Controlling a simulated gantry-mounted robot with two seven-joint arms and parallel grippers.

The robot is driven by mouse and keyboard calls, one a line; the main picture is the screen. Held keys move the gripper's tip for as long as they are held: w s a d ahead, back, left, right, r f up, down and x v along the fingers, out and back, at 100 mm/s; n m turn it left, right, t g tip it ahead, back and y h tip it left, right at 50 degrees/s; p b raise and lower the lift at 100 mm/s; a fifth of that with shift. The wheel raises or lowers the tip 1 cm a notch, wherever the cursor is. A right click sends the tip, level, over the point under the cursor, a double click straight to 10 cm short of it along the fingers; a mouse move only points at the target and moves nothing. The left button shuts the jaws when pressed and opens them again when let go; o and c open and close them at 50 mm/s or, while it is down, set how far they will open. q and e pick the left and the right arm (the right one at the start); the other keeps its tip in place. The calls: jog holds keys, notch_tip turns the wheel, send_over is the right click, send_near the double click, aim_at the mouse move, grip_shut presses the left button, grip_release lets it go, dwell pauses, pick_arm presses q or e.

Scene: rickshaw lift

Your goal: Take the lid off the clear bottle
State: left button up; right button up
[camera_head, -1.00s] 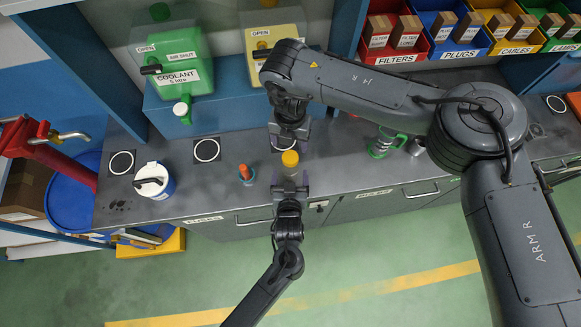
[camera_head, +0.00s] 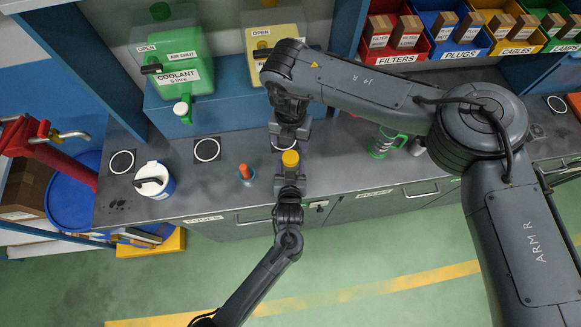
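The clear bottle shows mainly as its yellow-orange lid (camera_head: 290,158), seen from above near the front edge of the grey bench. The lid is on the bottle. My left gripper (camera_head: 290,179) is at the near side of the bottle, just below the lid in the picture, with its fingers about the body. They hide most of the clear body, and I cannot tell whether they press on it. My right gripper (camera_head: 290,134) is just beyond the lid, fingers apart, with nothing seen between them.
A small holder with an orange-topped item (camera_head: 246,174) stands left of the bottle. A white and blue canister (camera_head: 154,181) is farther left. A green-handled item (camera_head: 384,142) stands to the right under my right arm. Green (camera_head: 184,75) and yellow (camera_head: 272,45) tanks stand behind.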

aim_at(291, 157)
pick_arm(q)
grip_shut()
pick_arm(e)
jog(key=m, duration=0.5)
jog(key=shift+w+d, duration=0.1)
jog(key=m, duration=0.4)
jog(key=shift+w+d, duration=0.1)
jog(key=shift+d, duration=0.05)
jog(key=m, duration=0.4)
jog(key=shift+w+d+r, duration=0.1)
jog(key=shift+w+r, duration=0.05)
jog(key=shift+r, duration=0.05)
jog(key=f+m, duration=0.2)
jog(key=m, duration=0.5)
jog(key=f+m, duration=0.2)
jog(key=m, duration=0.6)
jog(key=f+m, duration=0.2)
jog(key=m, duration=0.6)
jog(key=shift+s+a+f, duration=0.15)
jog(key=shift+s+a, duration=0.2)
jog(key=shift+s, duration=0.05)
jog(key=shift+f, duration=1.05)
